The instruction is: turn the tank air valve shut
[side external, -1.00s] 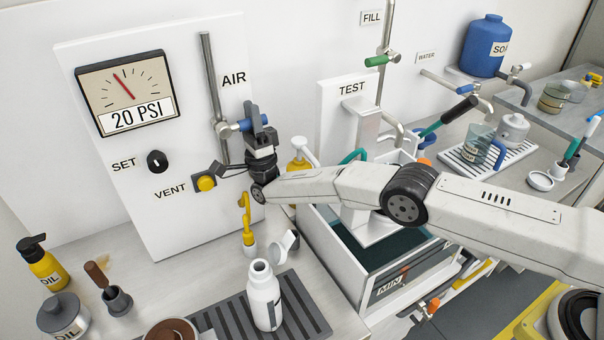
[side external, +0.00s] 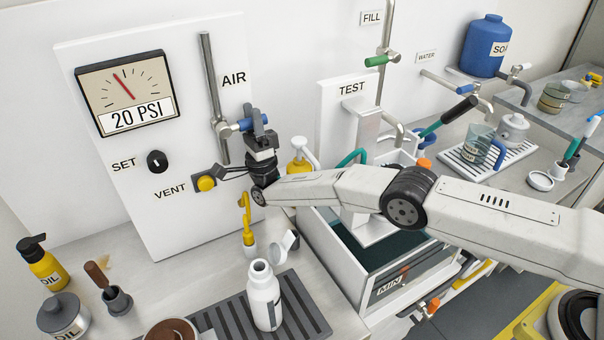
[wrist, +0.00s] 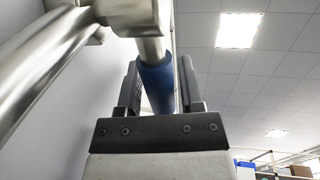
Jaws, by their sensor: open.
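The air valve's blue handle (side external: 244,125) sticks out to the right from the grey pipe under the AIR label. In the wrist view the blue handle (wrist: 158,82) runs between my two fingers, up to the metal valve body (wrist: 128,14). My gripper (side external: 256,120) is at the handle with its fingers open on either side; they also show in the wrist view (wrist: 159,70). My fingers partly hide the handle in the side view.
A gauge (side external: 126,92) on the white panel reads 20 PSI. The SET knob (side external: 158,161) and yellow VENT button (side external: 206,183) are left of my gripper.

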